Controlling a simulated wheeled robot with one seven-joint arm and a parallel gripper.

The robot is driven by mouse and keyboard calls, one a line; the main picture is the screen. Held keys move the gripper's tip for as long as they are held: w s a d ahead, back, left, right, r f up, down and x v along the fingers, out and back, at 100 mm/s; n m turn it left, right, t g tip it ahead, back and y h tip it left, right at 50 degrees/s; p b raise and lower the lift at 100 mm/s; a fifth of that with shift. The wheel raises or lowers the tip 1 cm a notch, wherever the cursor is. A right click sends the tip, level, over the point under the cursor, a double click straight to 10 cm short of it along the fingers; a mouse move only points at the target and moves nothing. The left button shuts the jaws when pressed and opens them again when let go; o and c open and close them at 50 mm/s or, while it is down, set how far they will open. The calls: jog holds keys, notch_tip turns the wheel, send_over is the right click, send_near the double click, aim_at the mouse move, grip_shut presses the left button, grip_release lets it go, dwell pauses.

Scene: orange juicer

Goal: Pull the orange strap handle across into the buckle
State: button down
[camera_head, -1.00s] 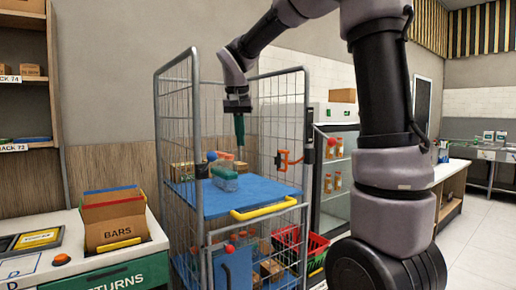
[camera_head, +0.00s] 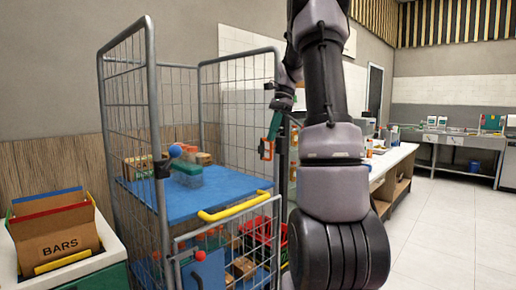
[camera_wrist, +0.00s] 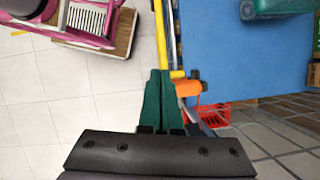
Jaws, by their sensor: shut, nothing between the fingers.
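The orange strap handle (camera_head: 266,149) is at the right front post of the wire cage trolley (camera_head: 149,85). In the wrist view the orange handle (camera_wrist: 188,88) shows just right of my fingertips. My gripper (camera_head: 273,128) has green fingers, close together with nothing held, beside the handle. In the wrist view the gripper (camera_wrist: 160,75) points past the handle, partly overlapping it; I cannot tell whether they touch. A black fitting (camera_head: 161,168), possibly the buckle, is on the left front post, near a blue ball (camera_head: 175,151).
A blue shelf (camera_head: 225,187) in the trolley holds a teal-lidded box (camera_head: 188,174) and cartons. A yellow bar (camera_head: 235,206) runs along its front. A red basket (camera_wrist: 215,115) is near the handle. A box marked BARS (camera_head: 56,240) stands left. The floor at right is clear.

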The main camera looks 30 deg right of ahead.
aim_at(259, 147)
jog(key=a+f, duration=0.1)
jog(key=a, duration=0.1)
jog(key=a+f, duration=0.1)
jog(key=f, duration=0.1)
jog(key=s+a+f, duration=0.1)
jog(key=a, duration=0.1)
jog(key=shift+a+f, duration=0.2)
jog(key=shift+a, duration=0.15)
dwell(1.2)
